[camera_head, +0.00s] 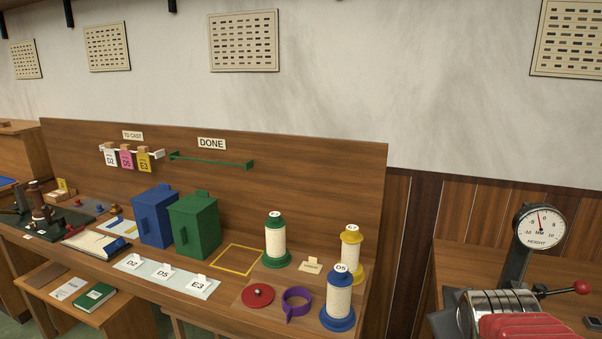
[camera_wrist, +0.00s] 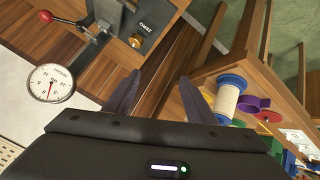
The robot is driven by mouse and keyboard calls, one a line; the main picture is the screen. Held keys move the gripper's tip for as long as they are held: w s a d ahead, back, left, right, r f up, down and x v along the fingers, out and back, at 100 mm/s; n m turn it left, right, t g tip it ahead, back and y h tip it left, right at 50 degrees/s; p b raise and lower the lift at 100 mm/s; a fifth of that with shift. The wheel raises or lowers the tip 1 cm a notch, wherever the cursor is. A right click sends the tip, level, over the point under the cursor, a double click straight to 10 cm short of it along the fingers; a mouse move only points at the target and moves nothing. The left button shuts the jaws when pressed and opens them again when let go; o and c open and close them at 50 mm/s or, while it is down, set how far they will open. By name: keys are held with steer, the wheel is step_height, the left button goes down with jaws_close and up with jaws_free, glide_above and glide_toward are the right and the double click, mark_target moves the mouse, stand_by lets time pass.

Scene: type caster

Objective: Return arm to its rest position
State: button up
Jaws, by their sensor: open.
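My gripper (camera_wrist: 160,92) shows in the wrist view as two dark fingers spread apart, with only floor and dark wood panelling visible between them. It is open and holds nothing. It hangs between the bench with the dial gauge (camera_wrist: 52,82) and the bench with the spools. I cannot make out the gripper in the head view. The arm's rest position is not marked in either view.
At right stands the height gauge (camera_head: 540,226) with a red-knobbed lever (camera_head: 582,287). The long bench holds a blue spool (camera_head: 339,315), yellow spool (camera_head: 351,263), green spool (camera_head: 276,250), purple ring (camera_head: 297,303), blue box (camera_head: 153,220) and green box (camera_head: 194,226).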

steer(key=s+a+f+m+g+y, duration=0.1)
steer(key=s+a+g+y, duration=0.2)
steer(key=s+a, duration=1)
steer(key=a, duration=0.3)
steer(key=shift+s+f+y, duration=0.2)
steer(key=shift+s+y, duration=0.1)
steer(key=shift+y, duration=0.1)
steer(key=shift+d, duration=0.1)
